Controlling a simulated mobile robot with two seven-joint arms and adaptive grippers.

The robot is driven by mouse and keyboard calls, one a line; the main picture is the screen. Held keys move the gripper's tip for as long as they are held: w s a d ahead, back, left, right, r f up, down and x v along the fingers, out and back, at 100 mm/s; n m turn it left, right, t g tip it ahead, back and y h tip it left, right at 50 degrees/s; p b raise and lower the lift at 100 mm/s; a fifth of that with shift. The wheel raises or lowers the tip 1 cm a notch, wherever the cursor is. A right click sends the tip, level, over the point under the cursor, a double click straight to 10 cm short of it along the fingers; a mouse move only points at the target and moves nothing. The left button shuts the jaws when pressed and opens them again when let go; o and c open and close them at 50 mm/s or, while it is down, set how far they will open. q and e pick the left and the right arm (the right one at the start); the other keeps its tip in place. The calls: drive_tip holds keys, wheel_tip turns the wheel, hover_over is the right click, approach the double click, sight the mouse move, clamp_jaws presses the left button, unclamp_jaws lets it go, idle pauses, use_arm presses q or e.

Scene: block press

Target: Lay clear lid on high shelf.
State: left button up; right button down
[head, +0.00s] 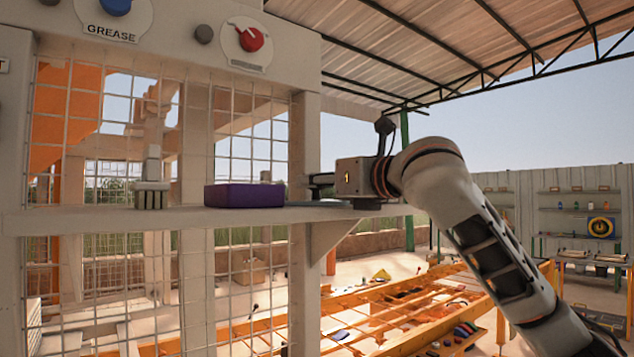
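A thin, flat, grey-blue piece (318,204), which looks like the clear lid, lies flat at the right end of the high shelf (110,221). Its edges are hard to make out against the shelf, and the gripper is close over its right part. My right gripper (314,187) comes in from the right, just above the piece and pointing left. Its dark fingers look apart, with nothing clearly between them. My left gripper is not in view.
A purple box (244,195) sits on the shelf just left of the flat piece. A brush (152,194) stands farther left. A wire mesh (250,140) backs the shelf. An orange-framed bench (400,310) stands below.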

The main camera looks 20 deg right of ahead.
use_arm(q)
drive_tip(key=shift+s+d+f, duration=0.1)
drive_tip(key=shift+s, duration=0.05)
use_arm(e)
drive_tip(key=c, duration=1.7)
unclamp_jaws()
drive_tip(key=shift+f, duration=0.1)
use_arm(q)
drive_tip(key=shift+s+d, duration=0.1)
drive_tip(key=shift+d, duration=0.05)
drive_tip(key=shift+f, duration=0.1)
use_arm(e)
drive_tip(key=b+v, duration=0.1)
drive_tip(key=v, duration=0.5)
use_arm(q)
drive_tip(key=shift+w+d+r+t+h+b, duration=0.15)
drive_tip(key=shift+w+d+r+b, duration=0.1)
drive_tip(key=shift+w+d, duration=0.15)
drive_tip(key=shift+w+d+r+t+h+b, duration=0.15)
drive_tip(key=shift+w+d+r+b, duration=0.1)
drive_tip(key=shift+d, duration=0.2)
use_arm(e)
drive_tip(key=v, duration=0.6)
